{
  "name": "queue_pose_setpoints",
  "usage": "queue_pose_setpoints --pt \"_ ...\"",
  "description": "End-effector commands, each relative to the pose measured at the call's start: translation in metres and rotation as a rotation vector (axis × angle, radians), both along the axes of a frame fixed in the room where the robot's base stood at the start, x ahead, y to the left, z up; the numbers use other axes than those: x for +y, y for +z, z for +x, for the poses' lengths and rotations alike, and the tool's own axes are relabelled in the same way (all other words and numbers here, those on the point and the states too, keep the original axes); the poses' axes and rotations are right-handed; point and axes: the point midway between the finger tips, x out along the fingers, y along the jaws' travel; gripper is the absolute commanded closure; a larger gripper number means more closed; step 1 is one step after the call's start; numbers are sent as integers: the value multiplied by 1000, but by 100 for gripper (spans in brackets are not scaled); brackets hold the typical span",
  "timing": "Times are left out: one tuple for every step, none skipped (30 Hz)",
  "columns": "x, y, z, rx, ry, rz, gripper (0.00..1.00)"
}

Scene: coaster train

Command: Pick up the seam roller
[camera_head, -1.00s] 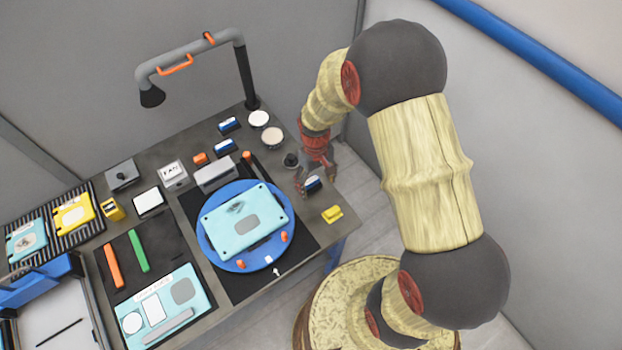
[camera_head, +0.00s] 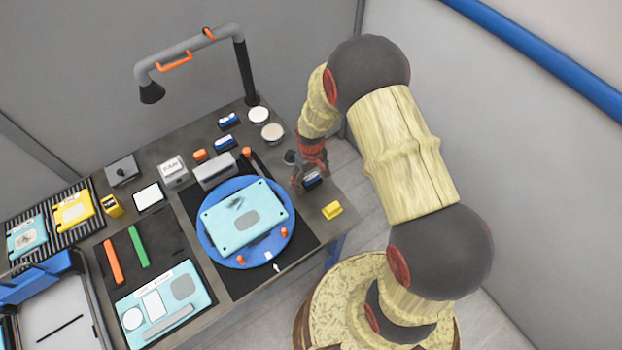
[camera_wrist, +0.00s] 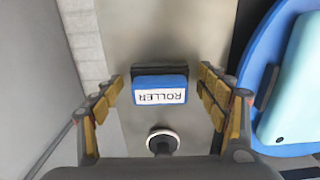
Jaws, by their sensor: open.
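The seam roller is a blue and black block with a white label reading "ROLLER" (camera_wrist: 160,88). In the wrist view it lies on the grey table between my two open fingers, with a gap on each side. In the head view the roller (camera_head: 312,180) is partly hidden by my gripper (camera_head: 310,183), which is over it near the table's right end. In the wrist view my gripper (camera_wrist: 163,98) is open, one finger on each side of the roller, and holds nothing.
A dark round knob (camera_wrist: 162,140) stands close to the roller. The blue round turntable (camera_head: 207,240) with a light-blue panel (camera_head: 240,215) lies left of my gripper. A yellow block (camera_head: 331,210) sits near the table's right corner. The table edge is close by.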

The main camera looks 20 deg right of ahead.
Motion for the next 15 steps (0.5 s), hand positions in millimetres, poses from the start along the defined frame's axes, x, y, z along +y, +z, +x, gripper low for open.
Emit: queue_pose_setpoints --pt "0 0 1 -1 0 0 26" --pt "0 0 1 -2 0 1 26" --pt "0 1 1 -2 0 1 26" --pt "0 1 1 -1 0 0 26" --pt "0 1 1 -1 0 0 26" --pt "0 1 1 -1 0 0 29" --pt "0 1 1 -1 0 0 30" --pt "0 1 1 -1 0 0 32" --pt "0 1 1 -1 0 0 34" --pt "0 1 1 -1 0 0 36" --pt "0 1 1 -1 0 0 38" --pt "0 1 1 -1 0 0 40" --pt "0 1 1 -1 0 0 42" --pt "0 1 1 -1 0 0 43" --pt "0 1 1 -1 0 0 46"
